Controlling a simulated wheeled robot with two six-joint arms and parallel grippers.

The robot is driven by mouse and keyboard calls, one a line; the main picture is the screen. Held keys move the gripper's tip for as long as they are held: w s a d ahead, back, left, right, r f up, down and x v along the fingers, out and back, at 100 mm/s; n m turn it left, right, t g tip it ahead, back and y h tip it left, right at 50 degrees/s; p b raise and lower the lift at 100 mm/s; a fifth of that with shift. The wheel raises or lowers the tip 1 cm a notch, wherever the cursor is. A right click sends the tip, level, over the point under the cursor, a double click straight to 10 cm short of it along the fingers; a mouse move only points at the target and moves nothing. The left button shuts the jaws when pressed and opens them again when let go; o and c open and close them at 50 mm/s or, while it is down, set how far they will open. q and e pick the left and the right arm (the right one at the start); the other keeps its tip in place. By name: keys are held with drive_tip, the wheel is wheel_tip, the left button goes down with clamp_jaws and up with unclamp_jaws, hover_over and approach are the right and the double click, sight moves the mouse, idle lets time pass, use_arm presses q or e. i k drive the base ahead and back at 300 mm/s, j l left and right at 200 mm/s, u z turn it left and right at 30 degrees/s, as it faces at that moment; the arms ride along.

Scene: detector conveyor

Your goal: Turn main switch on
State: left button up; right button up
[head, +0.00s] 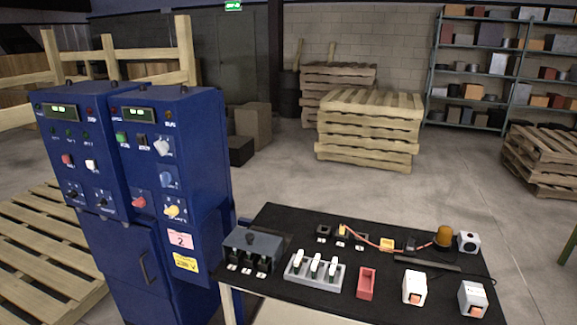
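A blue control cabinet (172,112) with two upright panels stands at the left. Its right panel has a lit green display (139,115), a green button (121,139), a black button (142,141), a white knob (163,146), a blue knob (167,179), a red knob (138,203) and a yellow knob (174,209). The left panel has a display (58,110), a red button (68,159), a white button (91,165) and two black switches (73,194). Labels are too small to read, so I cannot tell which is the main switch. Neither gripper is in view.
A black-topped table (290,222) right of the cabinet holds a grey box (254,243), a rack of bottles (314,268), a red tray (366,283) and an orange lamp (444,236). Pallets (368,130) and shelves (475,65) stand behind. Open floor lies between.

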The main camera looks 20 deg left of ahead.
sight(142, 202)
drive_tip(key=u, duration=1.55)
